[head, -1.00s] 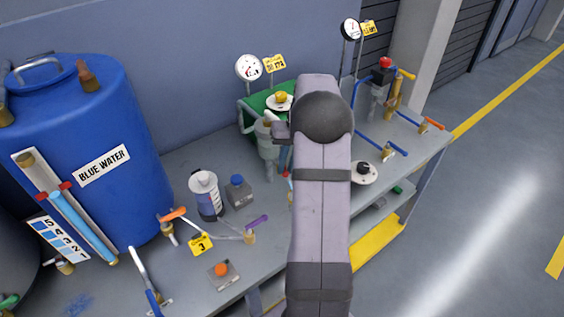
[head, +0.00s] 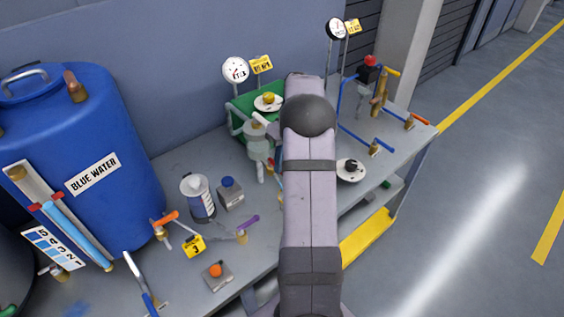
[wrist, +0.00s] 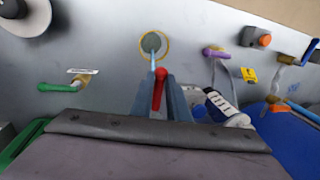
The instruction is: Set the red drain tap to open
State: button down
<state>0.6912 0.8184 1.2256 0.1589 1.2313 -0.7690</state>
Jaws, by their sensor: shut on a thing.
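The red drain tap's handle (wrist: 160,88) shows in the wrist view as a red lever pointing toward the camera. My gripper (wrist: 166,92) is shut on this lever, with its two grey-blue fingers on either side of it. A thin pale pipe or stem runs from the lever's far end toward a round yellow-rimmed port (wrist: 154,44) in the grey surface. In the head view my own arm hides my gripper and most or all of the tap. The tap's body is mostly hidden behind the fingers and lever, so its exact setting cannot be read.
In the wrist view, a green-handled valve (wrist: 62,87) is left and a purple handle (wrist: 214,52) right. Gauges (head: 235,70) rise behind.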

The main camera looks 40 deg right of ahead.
jog(key=c, duration=1.7)
grip_release()
jog(key=shift+r, duration=0.15)
jog(key=shift+d+r+b, duration=0.25)
jog(key=shift+r+b, duration=0.1)
jog(key=shift+r, duration=0.8)
jog(key=shift+d+r+b, duration=0.25)
jog(key=shift+r+b, duration=0.1)
jog(key=shift+r, duration=0.85)
jog(key=shift+d+r+b, duration=0.25)
jog(key=shift+r+b, duration=0.1)
jog(key=shift+r, duration=0.8)
